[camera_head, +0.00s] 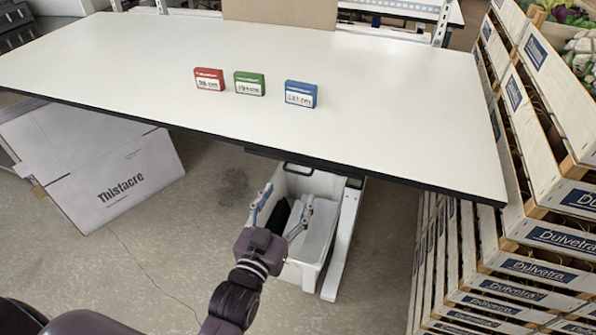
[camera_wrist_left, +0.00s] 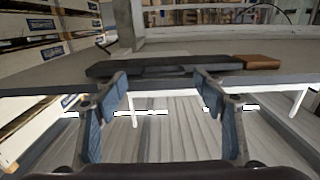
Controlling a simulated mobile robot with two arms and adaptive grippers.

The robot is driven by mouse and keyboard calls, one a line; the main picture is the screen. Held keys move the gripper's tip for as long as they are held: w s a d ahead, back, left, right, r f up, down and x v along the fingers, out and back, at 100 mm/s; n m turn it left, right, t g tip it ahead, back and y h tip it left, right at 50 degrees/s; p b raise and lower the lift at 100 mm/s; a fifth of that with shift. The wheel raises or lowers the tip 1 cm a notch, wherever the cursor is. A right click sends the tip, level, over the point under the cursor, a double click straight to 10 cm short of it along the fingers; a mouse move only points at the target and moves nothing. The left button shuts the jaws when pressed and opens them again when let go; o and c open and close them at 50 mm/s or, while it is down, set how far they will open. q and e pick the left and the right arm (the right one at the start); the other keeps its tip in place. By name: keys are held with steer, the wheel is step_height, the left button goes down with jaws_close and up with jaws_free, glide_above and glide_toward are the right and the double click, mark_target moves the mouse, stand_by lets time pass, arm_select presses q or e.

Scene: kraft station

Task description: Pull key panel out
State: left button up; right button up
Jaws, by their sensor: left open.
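A dark, flat panel, likely the key panel (camera_wrist_left: 165,69), runs along the table edge in the left wrist view, with a brown block-like end (camera_wrist_left: 262,62) at its right. In the head view a dark strip of it (camera_head: 300,160) shows just under the front edge of the white table (camera_head: 400,120). My left gripper (camera_head: 286,196) is open and empty, below and in front of that edge. In the left wrist view its two blue-padded fingers (camera_wrist_left: 162,84) point toward the panel, apart from each other. Whether the fingertips touch the panel is unclear. My right gripper is not in view.
Red (camera_head: 209,79), green (camera_head: 250,84) and blue (camera_head: 300,94) boxes stand on the table. A white bin (camera_head: 305,258) is under it, behind my left gripper. A carton (camera_head: 110,185) stands at left. Stacked wooden crates (camera_head: 545,130) line the right side.

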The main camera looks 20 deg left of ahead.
mark_target(297, 173)
arm_select(q)
steer(key=shift+w+r+b, duration=0.2)
steer(key=shift+w+b, duration=0.3)
steer(key=shift+w, duration=0.75)
steer(key=shift+w+r+b, duration=0.2)
steer(key=shift+w+b, duration=0.25)
steer(key=shift+w, duration=0.85)
steer(key=shift+w+r+b, duration=0.2)
steer(key=shift+w+b, duration=0.3)
steer(key=shift+w, duration=0.75)
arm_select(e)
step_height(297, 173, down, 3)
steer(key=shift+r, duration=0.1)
